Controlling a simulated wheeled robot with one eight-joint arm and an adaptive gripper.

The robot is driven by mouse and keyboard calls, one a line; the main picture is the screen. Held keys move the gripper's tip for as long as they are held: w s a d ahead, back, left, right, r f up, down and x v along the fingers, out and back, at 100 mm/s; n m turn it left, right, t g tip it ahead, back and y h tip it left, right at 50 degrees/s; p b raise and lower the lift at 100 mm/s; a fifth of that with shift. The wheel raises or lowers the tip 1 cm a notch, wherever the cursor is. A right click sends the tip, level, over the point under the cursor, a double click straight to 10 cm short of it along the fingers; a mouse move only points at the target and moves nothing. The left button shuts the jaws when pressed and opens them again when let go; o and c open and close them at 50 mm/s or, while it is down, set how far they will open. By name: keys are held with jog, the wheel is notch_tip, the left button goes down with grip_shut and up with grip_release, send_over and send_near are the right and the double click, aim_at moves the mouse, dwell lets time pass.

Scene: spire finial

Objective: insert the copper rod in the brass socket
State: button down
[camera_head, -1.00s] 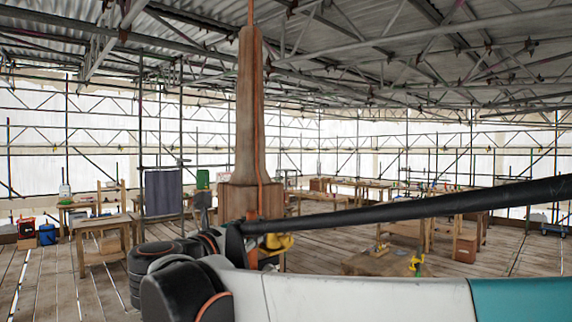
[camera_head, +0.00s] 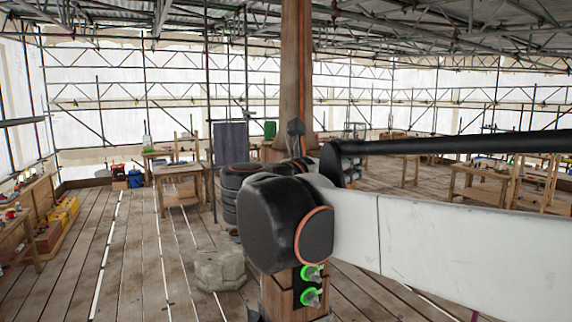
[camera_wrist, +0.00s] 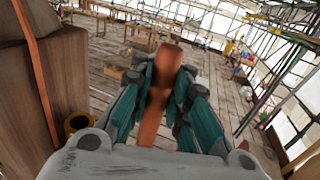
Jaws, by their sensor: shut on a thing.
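In the wrist view the copper rod (camera_wrist: 154,110) stands between the teal fingers of my gripper (camera_wrist: 165,78). The fingers are shut on it, and its blunt reddish end points away from the camera. A brass-coloured ring (camera_wrist: 77,121), which looks like the brass socket, shows at the left beside the wooden spire (camera_wrist: 68,75). The gripper's body hides part of it. The rod is apart from the ring, to its right. In the head view my arm hides the gripper, and I cannot make out the rod or the socket.
The spire (camera_head: 295,70) rises behind my arm. Two green-ringed fittings (camera_head: 310,285) sit low on a wooden post. A stone block (camera_head: 220,268) stands on the plank floor left of it. Workbenches (camera_head: 180,175) and yellow boxes (camera_head: 62,215) stand left. Open floor lies between.

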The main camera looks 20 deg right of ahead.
jog(key=shift+w+a, duration=0.2)
jog(key=shift+w, duration=0.15)
jog(key=shift+w+b, duration=0.8)
jog(key=shift+w, duration=3.7)
jog(key=shift+s+a+f+b, duration=0.1)
jog(key=shift+f+b, duration=0.9)
jog(key=shift+f, duration=0.5)
jog(key=shift+s+a+f+b, duration=0.1)
jog(key=shift+f+b, duration=0.85)
jog(key=shift+f, duration=0.55)
